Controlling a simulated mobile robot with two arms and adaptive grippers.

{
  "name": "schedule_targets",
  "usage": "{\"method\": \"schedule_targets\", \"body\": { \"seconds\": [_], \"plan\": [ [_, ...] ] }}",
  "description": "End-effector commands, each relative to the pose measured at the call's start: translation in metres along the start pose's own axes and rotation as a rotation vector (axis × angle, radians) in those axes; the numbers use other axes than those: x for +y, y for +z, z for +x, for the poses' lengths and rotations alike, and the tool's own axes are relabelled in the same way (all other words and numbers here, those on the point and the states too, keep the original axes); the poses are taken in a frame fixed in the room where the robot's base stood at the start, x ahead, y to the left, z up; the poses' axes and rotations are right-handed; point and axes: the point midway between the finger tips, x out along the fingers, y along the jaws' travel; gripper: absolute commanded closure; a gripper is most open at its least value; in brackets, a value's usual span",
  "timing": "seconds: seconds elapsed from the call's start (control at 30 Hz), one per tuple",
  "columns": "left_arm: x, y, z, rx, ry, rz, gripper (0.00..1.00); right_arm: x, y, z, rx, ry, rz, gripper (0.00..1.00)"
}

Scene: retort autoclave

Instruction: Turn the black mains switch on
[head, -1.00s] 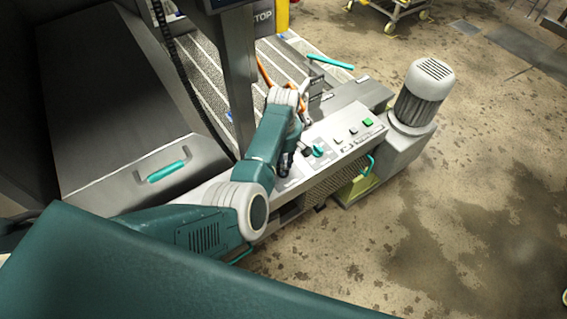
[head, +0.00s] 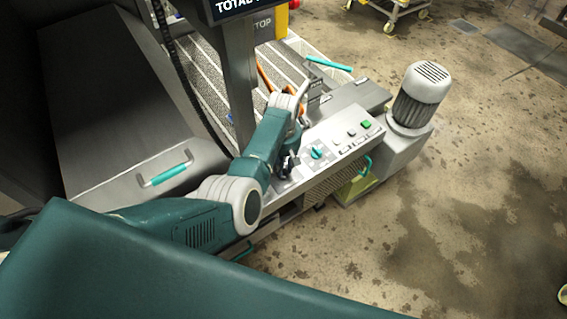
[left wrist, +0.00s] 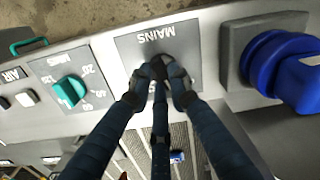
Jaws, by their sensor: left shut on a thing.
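The black mains switch (left wrist: 158,64) sits on a grey plate marked MAINS, which reads upside down in the left wrist view. My left gripper (left wrist: 160,84) has its fingertips on both sides of this switch and is shut on it. The fingers hide most of the knob, so its exact angle is hard to tell. In the head view my left gripper (head: 288,164) is down at the near end of the control panel (head: 336,137), and the switch is hidden there. My right gripper is not in view.
A teal dial (left wrist: 69,91) is to the left. A green button (head: 365,124) and a grey motor (head: 422,95) lie further along. The floor (head: 480,190) is open.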

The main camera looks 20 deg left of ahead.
Motion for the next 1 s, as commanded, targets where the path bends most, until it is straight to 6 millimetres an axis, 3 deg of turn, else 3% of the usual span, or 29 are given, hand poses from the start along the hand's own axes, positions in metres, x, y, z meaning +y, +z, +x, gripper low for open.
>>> {"method": "schedule_targets", "body": {
  "seconds": [0.3,1.0],
  "plan": [
    [0.0,0.0001,-0.0016,0.002,0.0,0.302,1.0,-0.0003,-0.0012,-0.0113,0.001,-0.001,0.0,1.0],
    [-0.0007,0.0029,-0.0012,0.003,0.002,0.927,1.0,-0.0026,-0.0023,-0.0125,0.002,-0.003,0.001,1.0]
  ]
}}
